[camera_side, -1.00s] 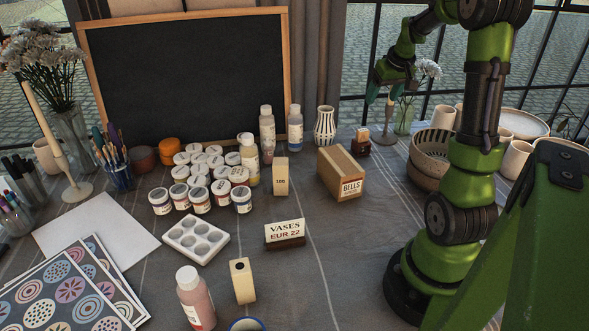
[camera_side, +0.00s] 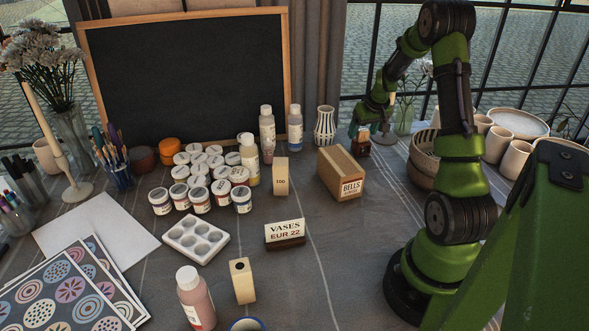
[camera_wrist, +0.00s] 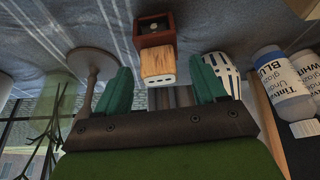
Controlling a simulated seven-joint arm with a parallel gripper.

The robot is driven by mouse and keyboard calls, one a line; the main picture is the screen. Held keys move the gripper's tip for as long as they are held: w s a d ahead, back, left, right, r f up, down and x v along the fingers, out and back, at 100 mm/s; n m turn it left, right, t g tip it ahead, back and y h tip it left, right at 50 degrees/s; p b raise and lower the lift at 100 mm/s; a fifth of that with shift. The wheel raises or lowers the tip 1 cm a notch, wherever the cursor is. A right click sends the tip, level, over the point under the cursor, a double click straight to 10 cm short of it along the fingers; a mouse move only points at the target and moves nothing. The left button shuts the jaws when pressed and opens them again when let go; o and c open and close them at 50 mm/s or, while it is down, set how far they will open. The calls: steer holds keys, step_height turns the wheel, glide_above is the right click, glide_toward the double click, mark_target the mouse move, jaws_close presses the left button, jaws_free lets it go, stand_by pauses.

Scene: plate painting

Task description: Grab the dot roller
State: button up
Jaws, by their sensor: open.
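The dot roller appears to be the small pale wooden block with dark dots on its end (camera_wrist: 158,66), standing in a reddish-brown holder (camera_wrist: 155,29) in the wrist view. In the side view the holder (camera_side: 363,149) stands at the back of the table, right of the striped vase, and the block is partly hidden by my gripper. My gripper (camera_wrist: 160,72) is open, with one green finger on each side of the block in the picture. Gaps show between the block and both fingers. I cannot tell whether the fingertips are level with it in depth.
The blue-and-white striped vase (camera_wrist: 222,72) is close beside the right finger. A candlestick (camera_wrist: 92,65) is near the left finger. Paint bottles (camera_wrist: 282,85) stand farther right. The BELLS box (camera_side: 341,174) is in front, and bowls (camera_side: 424,152) are to the right.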

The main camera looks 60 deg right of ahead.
steer(key=shift+w+d+f, duration=0.1)
steer(key=shift+w+f, duration=0.05)
steer(key=shift+f, duration=0.3)
steer(key=c, duration=1.1)
steer(key=shift+r, duration=0.15)
